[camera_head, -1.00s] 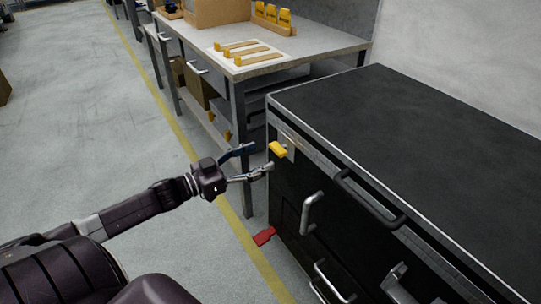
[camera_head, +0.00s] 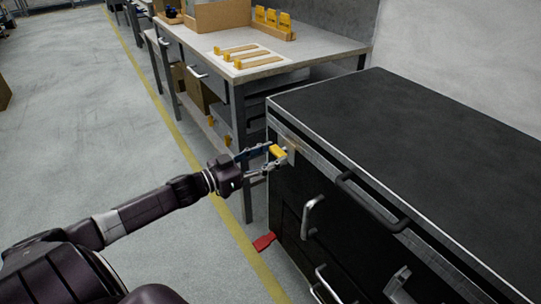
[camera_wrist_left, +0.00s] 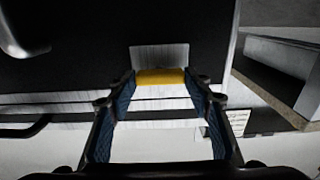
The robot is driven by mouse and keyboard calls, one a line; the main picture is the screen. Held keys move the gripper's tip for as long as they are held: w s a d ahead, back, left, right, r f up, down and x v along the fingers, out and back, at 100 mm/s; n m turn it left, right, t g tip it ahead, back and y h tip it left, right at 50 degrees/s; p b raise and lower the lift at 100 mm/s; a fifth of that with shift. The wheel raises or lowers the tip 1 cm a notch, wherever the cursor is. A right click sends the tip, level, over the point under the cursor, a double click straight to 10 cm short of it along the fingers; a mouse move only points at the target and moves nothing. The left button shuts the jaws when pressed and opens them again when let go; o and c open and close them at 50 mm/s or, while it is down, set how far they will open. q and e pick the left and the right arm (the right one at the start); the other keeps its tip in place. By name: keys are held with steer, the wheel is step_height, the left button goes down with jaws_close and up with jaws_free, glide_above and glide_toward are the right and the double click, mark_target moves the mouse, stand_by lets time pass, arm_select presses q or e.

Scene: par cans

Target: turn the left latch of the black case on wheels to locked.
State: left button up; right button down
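The black case (camera_head: 420,130) stands at the right in the head view, with a metal rim along its top edge. Its left latch (camera_head: 278,152) is a yellow handle on a metal plate near the case's left front corner. In the left wrist view the yellow latch (camera_wrist_left: 160,77) lies between the fingertips, level across the picture. My left gripper (camera_head: 268,158) is open around the latch, with a blue-padded finger on each side. My right gripper is not in view.
A black bar handle (camera_head: 372,205) and a grey handle (camera_head: 310,215) stick out from the case front. A red pedal-like piece (camera_head: 264,241) sits low by the case. A workbench (camera_head: 330,45) with yellow-tipped wooden pieces stands behind.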

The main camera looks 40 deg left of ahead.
arm_select(q)
steer(key=c, duration=0.6)
steer(key=shift+o, duration=0.2)
steer(key=shift+r+m+p, duration=0.1)
steer(key=shift+m+p, duration=0.3)
steer(key=shift+m, duration=0.3)
steer(key=shift+r+m+p, duration=0.1)
steer(key=shift+m+p, duration=0.95)
steer(key=shift+m, duration=0.05)
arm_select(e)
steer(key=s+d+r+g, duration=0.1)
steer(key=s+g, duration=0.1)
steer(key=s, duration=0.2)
arm_select(q)
steer(key=m+p, duration=0.2)
steer(key=m, duration=0.3)
steer(key=shift+d+m, duration=0.1)
steer(key=shift+m, duration=0.2)
steer(key=shift+f+m, duration=0.2)
steer(key=shift+m, duration=2.4)
steer(key=m, duration=0.2)
steer(key=shift+f+m, duration=0.1)
steer(key=shift+m, duration=0.8)
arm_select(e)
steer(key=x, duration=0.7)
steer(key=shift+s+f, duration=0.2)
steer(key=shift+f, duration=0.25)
